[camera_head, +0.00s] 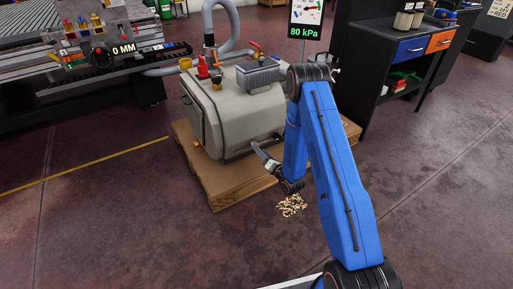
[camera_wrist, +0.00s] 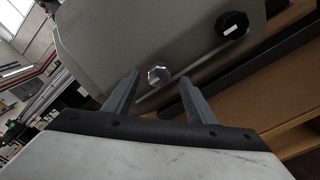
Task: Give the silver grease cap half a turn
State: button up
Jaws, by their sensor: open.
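The silver grease cap (camera_wrist: 159,75) is a small faceted knob on the end face of the grey machine (camera_wrist: 90,35). It shows in the wrist view, and I cannot make it out in the head view. My gripper (camera_wrist: 158,80) is open, with one finger to the left of the cap and one to the right. The fingers look apart from the cap, with a gap on each side. In the head view my gripper (camera_head: 258,150) is close to the lower right end of the grey machine (camera_head: 238,115).
A black knob with a white mark (camera_wrist: 233,26) is up and right of the cap. The machine stands on a wooden pallet (camera_head: 228,190). Small pale chips (camera_head: 291,205) lie on the floor beside it.

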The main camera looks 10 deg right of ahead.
jog(key=shift+x, duration=2.35)
jog(key=c, duration=1)
